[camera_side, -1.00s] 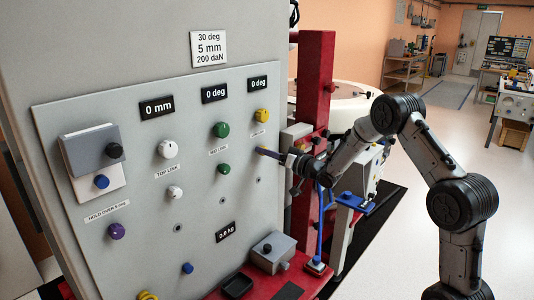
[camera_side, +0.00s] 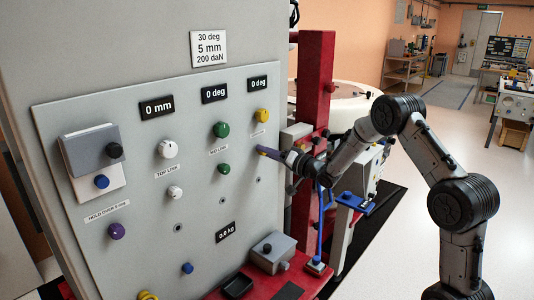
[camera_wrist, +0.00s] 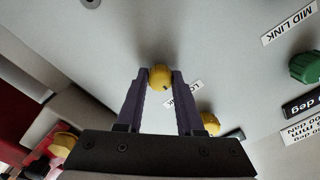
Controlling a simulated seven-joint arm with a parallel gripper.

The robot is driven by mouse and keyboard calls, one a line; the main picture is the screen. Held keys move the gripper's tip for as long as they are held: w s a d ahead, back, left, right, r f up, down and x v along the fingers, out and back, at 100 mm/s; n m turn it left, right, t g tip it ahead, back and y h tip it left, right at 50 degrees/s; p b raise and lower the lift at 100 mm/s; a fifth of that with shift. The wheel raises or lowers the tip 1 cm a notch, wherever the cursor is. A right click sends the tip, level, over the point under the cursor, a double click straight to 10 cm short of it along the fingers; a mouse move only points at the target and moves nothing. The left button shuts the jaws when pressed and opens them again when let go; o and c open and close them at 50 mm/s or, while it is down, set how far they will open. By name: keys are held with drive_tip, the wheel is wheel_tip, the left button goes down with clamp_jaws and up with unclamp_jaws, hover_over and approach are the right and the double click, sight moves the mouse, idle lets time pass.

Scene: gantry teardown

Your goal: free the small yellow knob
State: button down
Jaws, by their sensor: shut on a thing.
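The small yellow knob (camera_wrist: 160,77) sits between my fingertips in the wrist view, close to the grey panel (camera_wrist: 215,45). My gripper (camera_wrist: 159,80) is shut on it, with a dark purple finger on each side. In the side view my gripper (camera_side: 262,151) reaches the panel from the right, and the fingers mostly hide the small knob. A larger yellow knob (camera_side: 262,115) is on the panel just above my gripper. It also shows in the wrist view (camera_wrist: 210,122), beside the right finger.
Green knobs (camera_side: 221,130) and white knobs (camera_side: 168,149) are on the panel left of my gripper. A red post (camera_side: 315,85) stands close behind my gripper. A grey box (camera_side: 272,252) and a black tray (camera_side: 237,286) lie on the red ledge below.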

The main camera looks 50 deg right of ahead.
drive_tip(key=c, duration=0.5)
unclamp_jaws()
drive_tip(key=shift+c, duration=0.2)
drive_tip(key=shift+s, duration=0.1)
drive_tip(key=s, duration=1.3)
drive_tip(key=shift+s, duration=0.35)
